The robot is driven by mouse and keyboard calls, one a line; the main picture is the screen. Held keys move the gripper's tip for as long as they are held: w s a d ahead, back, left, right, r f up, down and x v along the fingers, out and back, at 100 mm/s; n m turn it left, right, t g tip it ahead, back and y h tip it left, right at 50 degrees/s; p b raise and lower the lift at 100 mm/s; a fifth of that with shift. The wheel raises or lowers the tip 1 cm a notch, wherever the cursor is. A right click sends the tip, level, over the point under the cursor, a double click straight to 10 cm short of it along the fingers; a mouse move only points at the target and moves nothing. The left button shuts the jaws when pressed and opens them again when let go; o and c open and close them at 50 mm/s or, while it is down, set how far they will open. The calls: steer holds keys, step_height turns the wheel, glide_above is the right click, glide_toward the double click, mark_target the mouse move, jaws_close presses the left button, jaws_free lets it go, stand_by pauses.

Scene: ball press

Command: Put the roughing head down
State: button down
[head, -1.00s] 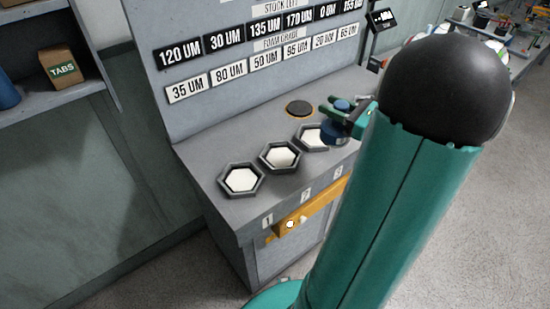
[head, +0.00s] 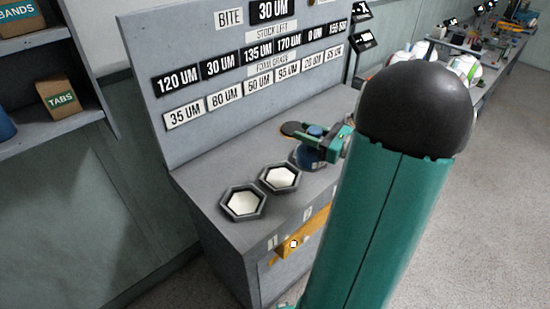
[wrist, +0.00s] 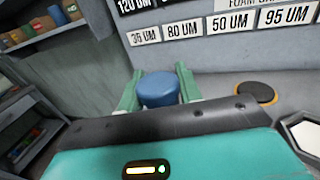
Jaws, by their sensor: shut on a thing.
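The roughing head is a blue tool with a wide round disc (head: 306,158) below and a blue knob on top. In the wrist view its blue knob (wrist: 159,92) stands upright between two green fingers. My gripper (head: 325,140) is shut on it. In the head view the disc covers the place of the third hexagonal socket; I cannot tell whether it touches. Two pale-floored hexagonal sockets stand empty to its left, the nearest one (head: 242,204) and the middle one (head: 280,178). Another socket (wrist: 303,135) shows at the wrist view's right edge.
A dark round pad with an orange rim (head: 292,129) lies just behind the head. A label panel (head: 250,70) rises behind the grey bench top (head: 205,180). A yellow bar (head: 290,247) is on the front. Shelves (head: 45,140) stand left.

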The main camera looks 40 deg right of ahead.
steer(key=w+a+f, duration=0.2)
steer(key=w+f, duration=0.7)
steer(key=f, duration=0.2)
steer(key=shift+w+a, duration=0.15)
steer(key=shift+a, duration=0.25)
steer(key=shift+f, duration=0.15)
steer(key=c, duration=0.9)
jaws_free()
steer(key=shift+f, duration=0.1)
steer(key=shift+c, duration=0.2)
